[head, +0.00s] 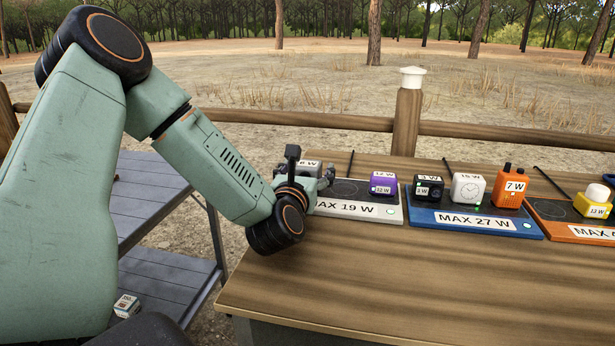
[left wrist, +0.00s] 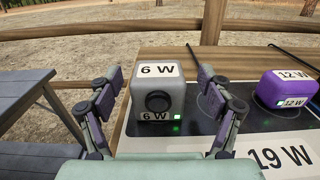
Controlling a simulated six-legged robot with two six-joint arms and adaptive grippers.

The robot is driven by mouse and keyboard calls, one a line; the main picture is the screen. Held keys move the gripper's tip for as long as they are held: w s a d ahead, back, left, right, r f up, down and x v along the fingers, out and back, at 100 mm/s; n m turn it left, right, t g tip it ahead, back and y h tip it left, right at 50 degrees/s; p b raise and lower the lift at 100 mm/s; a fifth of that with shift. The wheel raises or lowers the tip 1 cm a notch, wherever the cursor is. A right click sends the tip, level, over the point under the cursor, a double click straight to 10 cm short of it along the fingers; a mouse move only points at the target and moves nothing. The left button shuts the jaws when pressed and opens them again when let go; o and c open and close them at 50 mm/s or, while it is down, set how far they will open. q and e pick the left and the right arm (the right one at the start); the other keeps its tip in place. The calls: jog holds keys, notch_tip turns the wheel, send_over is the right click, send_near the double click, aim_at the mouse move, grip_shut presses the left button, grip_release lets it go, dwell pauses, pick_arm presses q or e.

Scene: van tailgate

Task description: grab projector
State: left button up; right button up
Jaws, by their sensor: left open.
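A grey box labelled 6 W, with a dark round lens-like front and a lit green light (left wrist: 158,98), sits on the left part of the MAX 19 W pad (head: 360,210). It may be the projector. In the head view, the grey box (head: 309,164) is partly hidden behind my left gripper (head: 312,169). My left gripper is open, and in the left wrist view its fingers (left wrist: 158,82) stand to the left and right of the box. Gaps show beside the box, and I cannot tell of any touch. My right gripper is not in view.
A purple 12 W box (head: 382,183) stands to the right on the same pad. A blue MAX 27 W pad (head: 475,222) holds several devices, and an orange pad (head: 575,231) a yellow one (head: 593,205). The table front (head: 400,290) is clear. A wooden rail (head: 320,121) runs behind.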

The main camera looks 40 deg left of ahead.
pick_arm(q)
jog(key=shift+a, duration=0.1)
jog(key=c, duration=1.4)
jog(key=shift+c, duration=0.2)
